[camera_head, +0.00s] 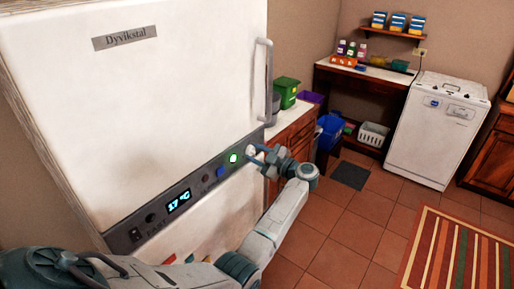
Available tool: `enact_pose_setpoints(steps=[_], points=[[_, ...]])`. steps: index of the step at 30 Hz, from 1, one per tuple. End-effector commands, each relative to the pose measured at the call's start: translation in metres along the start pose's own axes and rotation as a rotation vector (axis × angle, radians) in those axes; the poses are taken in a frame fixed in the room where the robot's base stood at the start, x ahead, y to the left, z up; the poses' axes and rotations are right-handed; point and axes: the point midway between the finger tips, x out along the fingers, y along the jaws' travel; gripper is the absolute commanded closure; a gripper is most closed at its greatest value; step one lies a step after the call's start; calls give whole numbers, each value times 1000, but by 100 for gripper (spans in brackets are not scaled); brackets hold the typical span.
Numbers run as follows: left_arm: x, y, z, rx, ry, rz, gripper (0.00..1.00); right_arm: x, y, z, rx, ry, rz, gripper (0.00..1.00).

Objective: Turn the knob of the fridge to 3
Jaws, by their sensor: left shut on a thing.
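The white fridge (140,90) fills the left of the head view, with a grey control panel (142,228) along its middle. The panel has a lit display (178,201) that seems to read 17 °C, a green light (233,158) and a blue button (220,171). A small white knob (250,150) is at the panel's right end. My left gripper (257,154) is shut on the knob, reaching it from the right. The knob's marks are too small to read and partly covered by the fingers. My right gripper is out of view.
The fridge's vertical handle (264,80) stands out above the knob. A wooden cabinet (292,142) with a green box (286,92) on it is just right of the fridge. A white washer (437,128) stands at the back. The tiled floor (350,225) is mostly open.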

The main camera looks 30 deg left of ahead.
Motion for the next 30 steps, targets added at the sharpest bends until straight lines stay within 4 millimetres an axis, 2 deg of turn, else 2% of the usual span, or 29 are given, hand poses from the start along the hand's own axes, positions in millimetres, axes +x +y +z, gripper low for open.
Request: enact_pose_setpoints(steps=[1, 7, 24, 25, 27, 30], points=[[0, 1, -2, 24, -1, 0, 88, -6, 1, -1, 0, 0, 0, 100], [0, 0, 0, 91, -1, 0, 88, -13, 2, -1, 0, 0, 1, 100], [0, -1, 1, 118, -1, -1, 88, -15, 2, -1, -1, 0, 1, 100], [0, -1, 1, 118, -1, -1, 60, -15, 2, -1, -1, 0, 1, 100], [0, -1, 1, 118, -1, -1, 46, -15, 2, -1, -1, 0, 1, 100], [0, -1, 1, 117, -1, 0, 44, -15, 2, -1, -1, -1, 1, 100]])
